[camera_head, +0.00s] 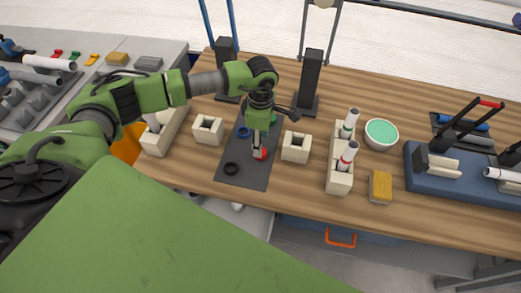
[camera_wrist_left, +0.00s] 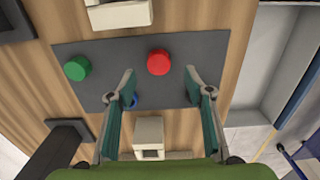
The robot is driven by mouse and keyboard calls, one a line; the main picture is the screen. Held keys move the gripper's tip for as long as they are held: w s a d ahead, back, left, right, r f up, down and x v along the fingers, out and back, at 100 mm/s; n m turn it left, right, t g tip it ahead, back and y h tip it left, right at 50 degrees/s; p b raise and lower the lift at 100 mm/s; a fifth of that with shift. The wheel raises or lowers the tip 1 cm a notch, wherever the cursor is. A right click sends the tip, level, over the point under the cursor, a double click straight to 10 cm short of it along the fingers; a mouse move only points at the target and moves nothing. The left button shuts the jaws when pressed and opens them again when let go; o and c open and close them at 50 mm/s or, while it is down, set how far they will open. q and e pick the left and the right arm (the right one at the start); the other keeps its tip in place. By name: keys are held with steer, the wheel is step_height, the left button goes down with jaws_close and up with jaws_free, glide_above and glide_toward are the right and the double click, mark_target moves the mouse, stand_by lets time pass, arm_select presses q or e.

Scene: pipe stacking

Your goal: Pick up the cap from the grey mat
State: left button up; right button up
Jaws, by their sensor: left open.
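The dark grey mat (camera_head: 245,182) lies on the wooden table. A red cap (camera_head: 261,154) sits on it, seen also in the wrist view (camera_wrist_left: 158,62). A green cap (camera_wrist_left: 77,68) is on the mat, partly hidden behind my gripper in the head view (camera_head: 274,118). My left gripper (camera_head: 260,145) points down over the mat. In the wrist view its open fingers (camera_wrist_left: 160,80) straddle the line to the red cap and hold nothing; the height above it is hard to tell. My right gripper is not in view.
Cream square blocks (camera_head: 208,130) (camera_head: 296,147) stand on either side. A rack with white tubes (camera_head: 340,180), a green-lined bowl (camera_head: 381,134) and a yellow sponge (camera_head: 380,187) are further right.

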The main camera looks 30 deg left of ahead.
arm_select(q)
steer(key=shift+f+p, duration=0.5)
steer(key=shift+f, duration=0.1)
step_height(320, 180, down, 4)
steer(key=shift+a+r+p, duration=0.1)
steer(key=shift+r+p, duration=0.1)
steer(key=shift+p, duration=0.6)
steer(key=shift+w+f, duration=0.1)
steer(key=shift+f, duration=0.3)
steer(key=c, duration=0.9)
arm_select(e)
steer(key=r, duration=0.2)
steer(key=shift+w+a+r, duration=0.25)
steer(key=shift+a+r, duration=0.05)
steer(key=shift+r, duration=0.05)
